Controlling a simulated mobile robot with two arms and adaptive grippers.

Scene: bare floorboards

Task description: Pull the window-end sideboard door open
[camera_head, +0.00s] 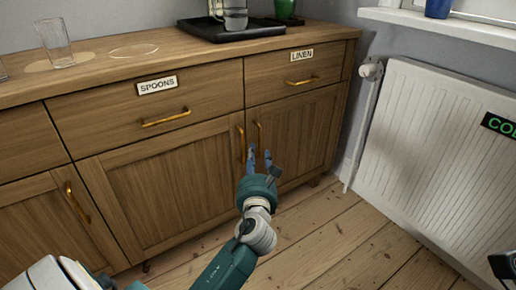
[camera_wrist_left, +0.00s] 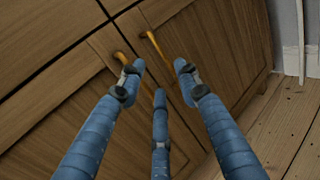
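The window-end sideboard door (camera_head: 305,128) is the right-hand one, under the LINEN drawer, and is shut. Its upright brass handle (camera_head: 259,133) is near its left edge; in the left wrist view the handle (camera_wrist_left: 156,46) shows beyond the fingers. My left gripper (camera_head: 261,156) is in front of the two facing handles, near their lower ends. Its three blue fingers (camera_wrist_left: 160,76) are spread and hold nothing. The left fingertip overlaps the neighbouring door's handle (camera_wrist_left: 131,62) in the wrist view; I cannot tell whether they touch.
The neighbouring door (camera_head: 165,190) and the SPOONS drawer (camera_head: 160,110) are shut. A glass (camera_head: 57,45) and a black tray (camera_head: 225,32) stand on top. A white radiator (camera_head: 440,150) stands at the right. The floorboards (camera_head: 340,235) before the door are clear.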

